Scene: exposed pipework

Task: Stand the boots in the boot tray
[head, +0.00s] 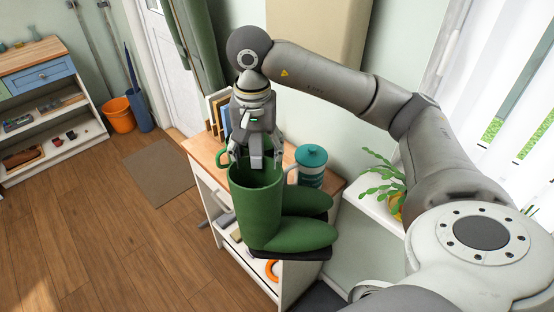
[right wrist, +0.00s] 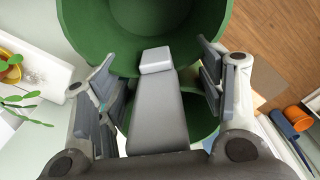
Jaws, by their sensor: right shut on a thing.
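A pair of green boots (head: 257,208) with dark soles hangs upright in the middle of the head view, toes pointing right. The boots' open tops also show in the right wrist view (right wrist: 145,22), one behind the other. My right gripper (head: 254,158) comes down from above onto the boot tops and is shut on the boots, with its fingers on both sides in the right wrist view (right wrist: 160,88). The boots are in front of a small shelf unit and hide part of it. I cannot make out the boot tray for sure. My left gripper is not in view.
The shelf unit (head: 205,150) has a wooden top with books (head: 220,112) and a teal-lidded jar (head: 311,165). A potted plant (head: 395,205) stands on a white ledge at right. An orange bucket (head: 118,115) stands at the back left.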

